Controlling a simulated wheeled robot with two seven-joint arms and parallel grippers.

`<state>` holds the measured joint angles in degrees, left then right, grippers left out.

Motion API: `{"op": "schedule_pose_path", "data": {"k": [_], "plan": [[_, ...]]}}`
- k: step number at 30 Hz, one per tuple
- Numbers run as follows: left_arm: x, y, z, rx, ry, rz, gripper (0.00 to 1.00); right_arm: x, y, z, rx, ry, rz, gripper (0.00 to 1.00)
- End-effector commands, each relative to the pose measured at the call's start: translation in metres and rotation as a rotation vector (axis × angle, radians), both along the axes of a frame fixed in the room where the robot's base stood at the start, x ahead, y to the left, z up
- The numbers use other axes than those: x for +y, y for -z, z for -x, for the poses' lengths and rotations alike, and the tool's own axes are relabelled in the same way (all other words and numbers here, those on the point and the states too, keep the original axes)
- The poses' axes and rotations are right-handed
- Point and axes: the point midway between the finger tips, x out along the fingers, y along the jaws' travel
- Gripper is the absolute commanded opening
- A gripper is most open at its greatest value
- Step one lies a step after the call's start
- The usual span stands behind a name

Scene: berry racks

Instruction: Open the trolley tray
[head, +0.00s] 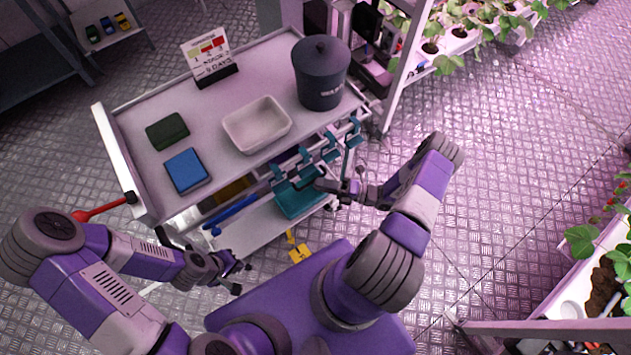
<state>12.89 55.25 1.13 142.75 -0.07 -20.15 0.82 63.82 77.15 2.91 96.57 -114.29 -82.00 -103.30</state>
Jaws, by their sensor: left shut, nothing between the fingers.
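The grey trolley (215,98) stands ahead of me, with a flat top and a lower level under it. Below the top, on the side facing me, a teal tray-like piece (297,203) shows; how far it is pulled out I cannot tell. My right gripper (328,190) is at the trolley's near right side, close to the teal piece; whether it touches it and how its fingers stand is unclear. My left gripper (240,279) is shut and empty, in front of the trolley's near side and apart from it.
On the trolley top are a white tub (257,124), a dark lidded bin (321,75), a blue block (187,170), a dark green block (167,131) and a sign (208,57). Plant racks stand at the right. The patterned floor (500,180) between is clear.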

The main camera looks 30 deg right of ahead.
Motion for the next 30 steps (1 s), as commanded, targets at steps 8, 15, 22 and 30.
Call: {"op": "schedule_pose_path", "data": {"k": [8, 15, 22, 30], "plan": [[0.000, 0.002, 0.000, -0.001, 0.000, 0.000, 0.00, 0.017, -0.003, -0.014, 0.000, 0.000, -0.001, 0.38], [0.000, 0.002, -0.001, -0.001, 0.000, 0.000, 0.00, 0.017, -0.003, -0.015, 0.000, 0.000, 0.000, 0.36], [0.000, 0.002, -0.001, -0.001, 0.000, 0.000, 0.00, 0.017, -0.003, -0.015, 0.000, 0.000, 0.000, 0.01], [0.000, 0.002, 0.000, -0.001, 0.000, 0.000, 0.00, 0.017, -0.003, -0.015, 0.000, 0.001, 0.000, 0.00]]}}
